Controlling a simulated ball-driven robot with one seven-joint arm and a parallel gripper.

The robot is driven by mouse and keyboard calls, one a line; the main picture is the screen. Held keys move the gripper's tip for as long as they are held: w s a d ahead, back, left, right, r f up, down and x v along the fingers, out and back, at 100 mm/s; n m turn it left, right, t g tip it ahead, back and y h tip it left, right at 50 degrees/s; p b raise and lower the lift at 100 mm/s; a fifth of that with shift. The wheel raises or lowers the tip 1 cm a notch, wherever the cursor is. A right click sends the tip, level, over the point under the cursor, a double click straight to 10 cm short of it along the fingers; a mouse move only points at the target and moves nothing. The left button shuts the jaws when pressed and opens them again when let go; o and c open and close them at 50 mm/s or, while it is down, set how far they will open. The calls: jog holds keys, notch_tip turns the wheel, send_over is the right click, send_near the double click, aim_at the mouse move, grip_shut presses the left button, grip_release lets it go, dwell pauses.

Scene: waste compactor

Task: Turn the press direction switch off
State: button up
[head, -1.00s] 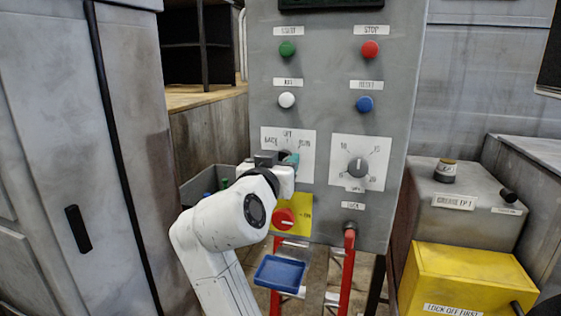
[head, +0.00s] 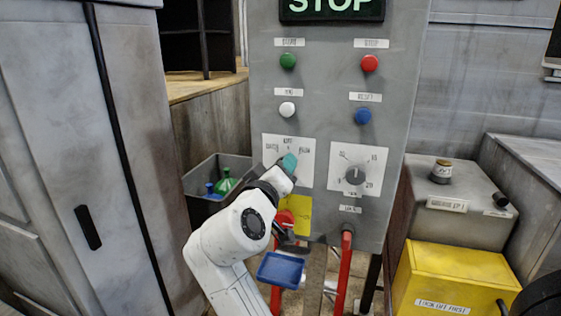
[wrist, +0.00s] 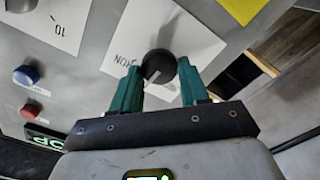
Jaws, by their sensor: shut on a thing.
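The press direction switch is a black knob (wrist: 158,62) with a white pointer line, on a white plate (head: 306,172) low on the left of the grey control panel (head: 330,70). The plate carries position labels along its top, and RUN is readable in the wrist view. My gripper (head: 290,162) is at this plate, its teal fingers hiding most of the knob in the head view. In the wrist view the two teal fingers (wrist: 158,72) are closed on either side of the knob. The pointer slants toward the lower left there; I cannot tell which label it marks.
A second dial (head: 355,175) sits to the right. Green, red, white and blue buttons are above. Below are a red knob (head: 284,217) on a yellow plate, a blue tray (head: 280,270) and red rails (head: 346,265). A yellow box (head: 455,280) stands right, a grey cabinet (head: 60,150) left.

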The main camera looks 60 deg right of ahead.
jog(key=shift+n+p, duration=0.4)
jog(key=shift+n, duration=0.3)
jog(key=o, duration=1)
jog(key=shift+a, duration=0.1)
jog(key=a+b, duration=0.1)
jog(key=a, duration=0.2)
jog(key=s+a+b, duration=0.1)
jog(key=a, duration=0.6)
jog(key=shift+s+a+b, duration=0.2)
jog(key=shift+a+b, duration=0.1)
jog(key=shift+b, duration=0.1)
